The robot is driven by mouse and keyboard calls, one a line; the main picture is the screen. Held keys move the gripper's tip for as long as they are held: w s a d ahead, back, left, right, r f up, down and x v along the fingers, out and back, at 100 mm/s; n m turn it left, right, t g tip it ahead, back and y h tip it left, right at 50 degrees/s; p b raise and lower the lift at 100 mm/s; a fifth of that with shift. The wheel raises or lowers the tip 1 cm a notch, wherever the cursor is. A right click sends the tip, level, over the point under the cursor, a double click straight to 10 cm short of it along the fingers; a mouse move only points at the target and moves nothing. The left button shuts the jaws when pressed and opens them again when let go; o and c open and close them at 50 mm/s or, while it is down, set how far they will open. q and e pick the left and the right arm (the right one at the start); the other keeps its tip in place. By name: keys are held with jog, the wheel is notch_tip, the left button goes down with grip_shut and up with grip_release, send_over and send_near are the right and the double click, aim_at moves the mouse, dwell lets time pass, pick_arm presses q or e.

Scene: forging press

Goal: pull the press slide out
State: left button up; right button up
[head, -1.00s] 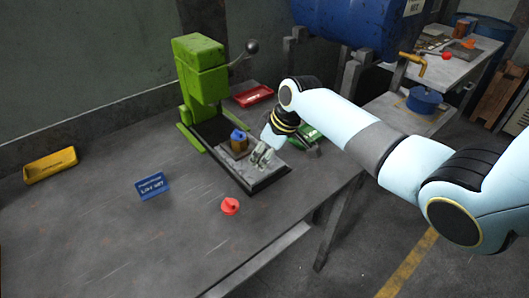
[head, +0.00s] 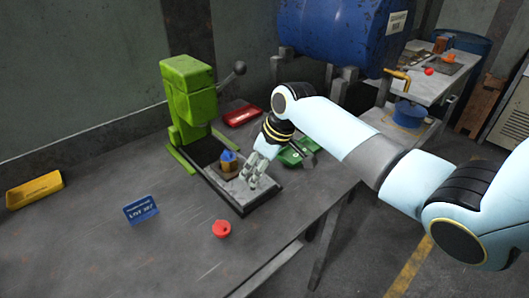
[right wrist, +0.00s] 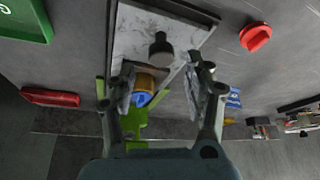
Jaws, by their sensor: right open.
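The green press (head: 188,100) stands at the back of the workbench. Its light grey slide (head: 229,187) lies in a dark frame in front of it and carries a blue and brown block (head: 228,164). My right gripper (head: 252,180) is open over the slide's front end. In the right wrist view, the dark round knob (right wrist: 161,50) on the slide (right wrist: 147,28) shows between the open fingers (right wrist: 161,72). I cannot tell whether the fingers touch it. The blue and brown block also shows there (right wrist: 144,88), partly hidden by the left finger. My left gripper is out of view.
A red knob-like piece (head: 222,229) and a blue sign (head: 141,209) lie in front and to the left. A yellow tray (head: 35,190) is far left. A red tray (head: 242,113) and a green tray (head: 298,150) lie beyond the slide. The front left bench is mostly clear.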

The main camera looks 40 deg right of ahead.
jog(key=v, duration=0.9)
jog(key=shift+f, duration=0.1)
jog(key=s+a+m+h, duration=0.1)
jog(key=s+a+m, duration=0.15)
jog(key=s, duration=0.95)
jog(key=s+a+m+h, duration=0.2)
jog(key=s+a, duration=0.1)
jog(key=s, duration=0.9)
notch_tip(320, 180, down, 36)
jog(key=s+d+g+b, duration=0.2)
jog(key=s+d+b, duration=0.1)
jog(key=b, duration=0.7)
jog(key=s+f+b, duration=0.4)
jog(key=s+f, duration=0.5)
jog(key=f, duration=0.2)
jog(key=s+f+g+b, duration=0.1)
jog(key=s+f+b, duration=0.3)
jog(key=s+f, duration=0.5)
notch_tip(320, 180, down, 4)
jog(key=shift+d+r, duration=0.2)
jog(key=shift+d, duration=0.15)
